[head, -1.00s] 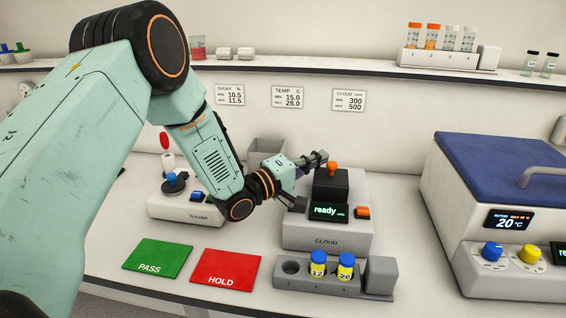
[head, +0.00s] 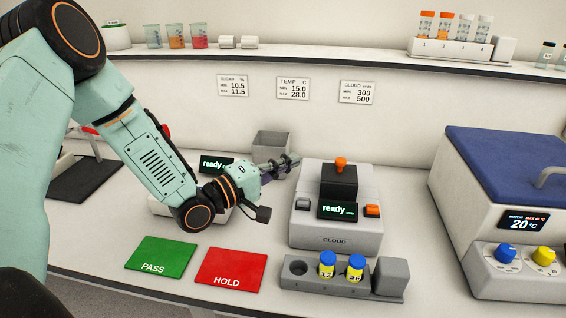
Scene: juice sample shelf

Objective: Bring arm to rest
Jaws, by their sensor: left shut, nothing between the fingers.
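My left gripper (head: 278,190) is shut and empty. It hangs above the bench just left of the grey cloud meter (head: 335,222), apart from it. The arm comes in from the left and covers most of the sugar meter (head: 217,163), whose screen reads "ready". The cloud meter's screen also reads "ready", and an orange knob (head: 341,163) tops its black block. My right gripper does not show.
A rack (head: 324,282) with two blue-capped vials stands in front of the cloud meter. A green PASS mat (head: 162,255) and a red HOLD mat (head: 230,267) lie at the front. A grey bin (head: 271,146) stands behind my gripper. A blue-lidded water bath (head: 510,165) is at right.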

